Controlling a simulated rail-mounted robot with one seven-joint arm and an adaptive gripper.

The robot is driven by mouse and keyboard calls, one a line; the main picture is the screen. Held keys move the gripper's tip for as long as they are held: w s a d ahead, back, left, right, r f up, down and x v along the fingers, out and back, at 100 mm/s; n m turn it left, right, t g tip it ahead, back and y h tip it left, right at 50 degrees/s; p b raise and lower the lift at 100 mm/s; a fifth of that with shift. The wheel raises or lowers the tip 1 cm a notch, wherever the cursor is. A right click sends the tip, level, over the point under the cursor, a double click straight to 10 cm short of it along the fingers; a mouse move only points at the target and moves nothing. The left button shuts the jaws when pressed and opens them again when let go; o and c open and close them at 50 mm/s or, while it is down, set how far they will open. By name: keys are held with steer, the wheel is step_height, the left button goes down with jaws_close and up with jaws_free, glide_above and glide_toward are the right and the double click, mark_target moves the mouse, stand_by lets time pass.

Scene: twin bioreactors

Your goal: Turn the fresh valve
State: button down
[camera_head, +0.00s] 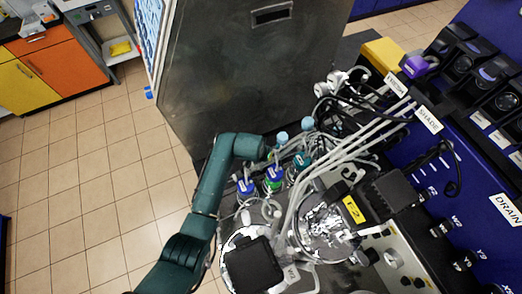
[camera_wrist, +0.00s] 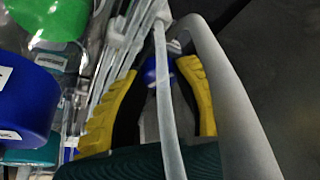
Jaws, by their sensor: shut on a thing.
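My gripper (camera_wrist: 158,72) has two yellow and black fingers in the wrist view. They are closed on a small blue part (camera_wrist: 152,72), mostly hidden behind a pale tube; I cannot read a label that names it as the fresh valve. In the head view my green arm reaches up from the bottom, and its end is by the tubing and the bottles. The fingers cannot be made out there. Two light blue knobs, a left one (camera_head: 282,137) and a right one (camera_head: 308,123), stand near the arm's end.
Pale tubes (camera_wrist: 165,110) cross in front of the fingers. Bottles with blue (camera_head: 246,186), green (camera_wrist: 50,18) and teal (camera_head: 301,160) caps stand close by. A metal cabinet (camera_head: 250,70) is behind, and a blue control panel (camera_head: 450,180) is at right. The floor at left is clear.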

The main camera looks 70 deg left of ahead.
steer(key=shift+d+f+n+g+y+p, duration=0.15)
steer(key=shift+n+g, duration=0.3)
steer(key=shift+n, duration=0.7)
steer(key=shift+a+f+n+g+y+p, duration=0.2)
steer(key=shift+n+g, duration=0.25)
steer(key=shift+n, duration=0.7)
steer(key=shift+r, duration=0.15)
steer(key=c, duration=0.7)
jaws_free()
steer(key=shift+c, duration=0.2)
steer(key=shift+r, duration=0.1)
steer(key=shift+r, duration=0.1)
steer(key=v, duration=1.2)
